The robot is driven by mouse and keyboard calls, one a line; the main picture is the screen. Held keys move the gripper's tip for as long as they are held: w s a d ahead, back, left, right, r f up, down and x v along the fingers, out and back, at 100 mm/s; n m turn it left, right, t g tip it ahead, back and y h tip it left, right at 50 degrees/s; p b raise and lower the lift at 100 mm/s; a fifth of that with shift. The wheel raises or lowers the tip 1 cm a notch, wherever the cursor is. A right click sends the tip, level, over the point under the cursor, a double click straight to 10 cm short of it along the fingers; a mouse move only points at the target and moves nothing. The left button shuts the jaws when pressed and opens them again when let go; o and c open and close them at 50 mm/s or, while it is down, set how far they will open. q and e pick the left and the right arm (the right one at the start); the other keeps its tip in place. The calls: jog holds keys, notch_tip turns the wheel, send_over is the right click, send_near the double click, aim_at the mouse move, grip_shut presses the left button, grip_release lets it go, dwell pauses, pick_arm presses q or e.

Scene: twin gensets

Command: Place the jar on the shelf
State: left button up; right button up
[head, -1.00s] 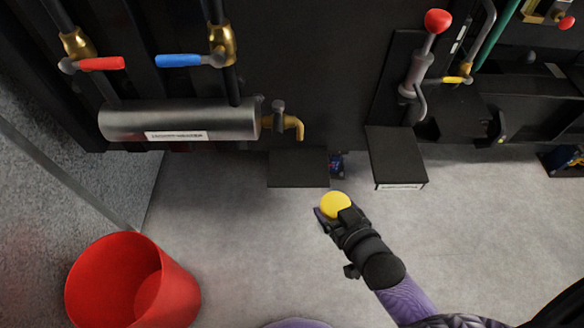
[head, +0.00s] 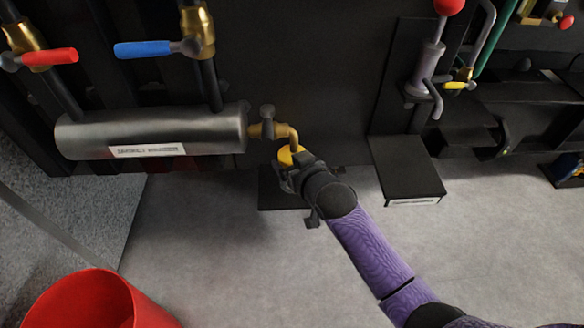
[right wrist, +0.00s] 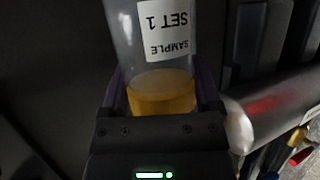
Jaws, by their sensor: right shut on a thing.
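The jar shows in the head view as a round yellow top (head: 290,157). In the right wrist view the jar (right wrist: 150,55) is clear, with a yellow part between the fingers and a white label reading SAMPLE SET 1. My right gripper (head: 289,168) is shut on the jar. It holds the jar just below the brass tap and above a small black shelf (head: 268,192), partly covering that shelf. I cannot tell the gap between jar and shelf. A second black shelf (head: 405,165) with a white front label is to the right and empty. My left gripper is not in view.
A grey cylinder (head: 85,138) with a brass tap (head: 292,136) is close to the gripper. Red (head: 50,56) and blue (head: 142,49) valve handles are above it. A red-knobbed lever (head: 449,6) stands above the right shelf. A red bucket (head: 75,305) is at lower left.

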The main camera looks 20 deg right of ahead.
jog(key=shift+s+f, duration=0.15)
jog(key=shift+f, duration=0.05)
jog(key=shift+r, duration=0.15)
jog(key=o, duration=1)
jog(key=shift+o, duration=0.2)
jog(key=shift+r, duration=0.1)
pick_arm(q)
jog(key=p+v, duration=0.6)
jog(key=p, duration=0.2)
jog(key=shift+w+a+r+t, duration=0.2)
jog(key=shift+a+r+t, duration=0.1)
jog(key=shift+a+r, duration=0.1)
pick_arm(e)
jog(key=v, duration=1.2)
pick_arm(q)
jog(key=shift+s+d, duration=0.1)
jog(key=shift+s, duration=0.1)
